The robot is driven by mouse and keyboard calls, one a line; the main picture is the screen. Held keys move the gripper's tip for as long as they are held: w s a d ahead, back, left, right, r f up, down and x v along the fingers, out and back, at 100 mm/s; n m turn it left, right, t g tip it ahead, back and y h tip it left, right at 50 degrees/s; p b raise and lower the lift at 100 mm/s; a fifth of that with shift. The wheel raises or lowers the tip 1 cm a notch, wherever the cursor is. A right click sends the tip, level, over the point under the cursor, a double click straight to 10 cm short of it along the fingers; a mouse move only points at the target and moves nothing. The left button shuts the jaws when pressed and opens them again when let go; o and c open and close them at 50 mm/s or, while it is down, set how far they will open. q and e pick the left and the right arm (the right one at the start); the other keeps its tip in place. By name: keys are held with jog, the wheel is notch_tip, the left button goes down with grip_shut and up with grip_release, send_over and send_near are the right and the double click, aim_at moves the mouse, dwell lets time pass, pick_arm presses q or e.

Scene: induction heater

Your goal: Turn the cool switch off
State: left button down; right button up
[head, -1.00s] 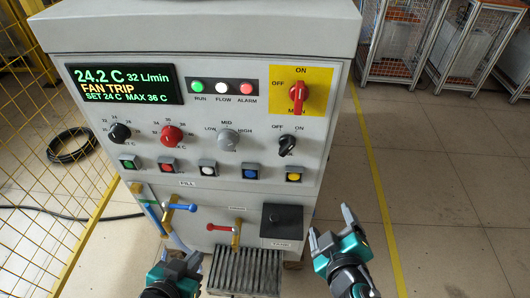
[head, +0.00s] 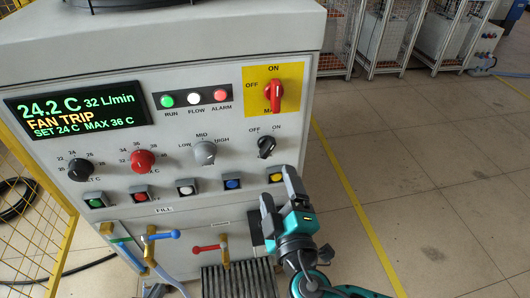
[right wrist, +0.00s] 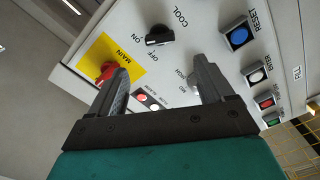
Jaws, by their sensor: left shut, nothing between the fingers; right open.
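The cool switch (head: 266,147) is a black knob between OFF and ON labels on the right of the panel. Its handle leans toward ON in the head view. In the right wrist view the switch (right wrist: 159,36) shows beyond my fingers, beside the COOL label. My right gripper (head: 280,187) is open and empty, below the switch near the yellow button; the right wrist view shows its spread fingers (right wrist: 163,82). It is apart from the switch. Only the tip of my left gripper (head: 155,291) shows at the bottom edge, shut and empty, away from the switch.
The red main switch (head: 274,97) on its yellow plate is above the cool switch. The grey MID knob (head: 205,153) is left of it. Yellow (head: 277,174) and blue (head: 232,181) buttons sit below. The display (head: 76,116) reads FAN TRIP. Open floor lies to the right.

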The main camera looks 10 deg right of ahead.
aim_at(267, 152)
jog(key=w, duration=0.9)
jog(key=shift+w+p, duration=0.3)
jog(key=shift+w, duration=0.6)
jog(key=shift+c, duration=0.5)
jog(key=c, duration=0.9)
jog(key=shift+c, duration=0.2)
